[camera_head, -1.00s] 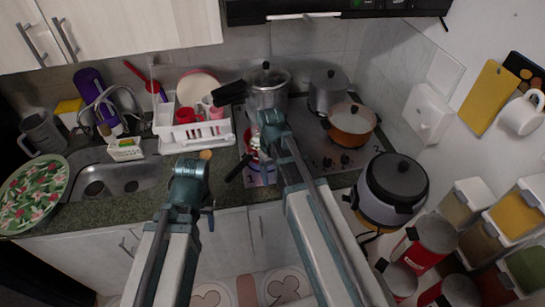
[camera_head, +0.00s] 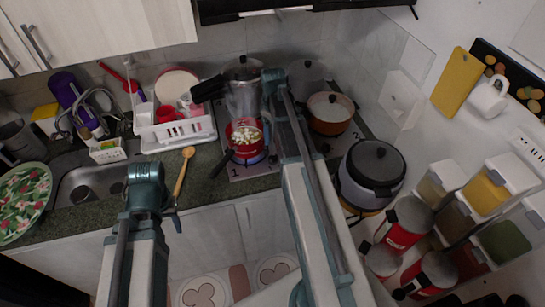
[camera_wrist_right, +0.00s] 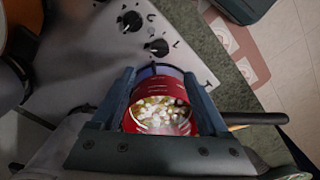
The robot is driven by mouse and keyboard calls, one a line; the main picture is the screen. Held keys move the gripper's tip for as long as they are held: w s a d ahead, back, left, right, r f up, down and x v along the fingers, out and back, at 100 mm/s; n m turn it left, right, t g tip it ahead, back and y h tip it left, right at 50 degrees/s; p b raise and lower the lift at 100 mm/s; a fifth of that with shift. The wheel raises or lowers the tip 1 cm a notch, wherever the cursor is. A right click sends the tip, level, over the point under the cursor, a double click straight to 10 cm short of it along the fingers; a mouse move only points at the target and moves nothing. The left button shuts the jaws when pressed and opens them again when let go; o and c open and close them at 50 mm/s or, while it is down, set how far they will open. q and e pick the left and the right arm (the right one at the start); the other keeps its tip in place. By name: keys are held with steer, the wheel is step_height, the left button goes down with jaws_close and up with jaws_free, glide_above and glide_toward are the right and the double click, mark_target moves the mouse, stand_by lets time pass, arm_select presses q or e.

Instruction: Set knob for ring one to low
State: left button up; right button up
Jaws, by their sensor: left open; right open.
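Two black knobs, the upper one (camera_wrist_right: 132,20) and the lower one (camera_wrist_right: 158,47), sit on the grey stove panel (camera_wrist_right: 85,60) in the right wrist view, just beyond the fingertips. Which ring each knob serves is not clear. In the head view my right arm covers much of the stove. My right gripper (camera_wrist_right: 159,76) is open, its two fingers on either side of a red pot (camera_wrist_right: 160,118) with pale pieces in it. The pot (camera_head: 246,137) also shows left of my right arm in the head view. My left gripper (camera_head: 147,185) is open and empty, over the counter's front edge.
A tall steel pot (camera_head: 242,92) and an orange pan (camera_head: 330,113) stand on the stove. A rice cooker (camera_head: 372,172) and red canisters (camera_head: 404,226) are to the right. A wooden spoon (camera_head: 184,170) lies on the counter; a white dish rack (camera_head: 176,130) stands behind it.

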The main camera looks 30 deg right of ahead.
mark_target(273, 157)
step_height(273, 157, down, 12)
steer(key=b, duration=1.1)
steer(key=shift+f+b, duration=0.2)
steer(key=shift+b, duration=0.1)
steer(key=shift+r, duration=0.1)
jaws_close()
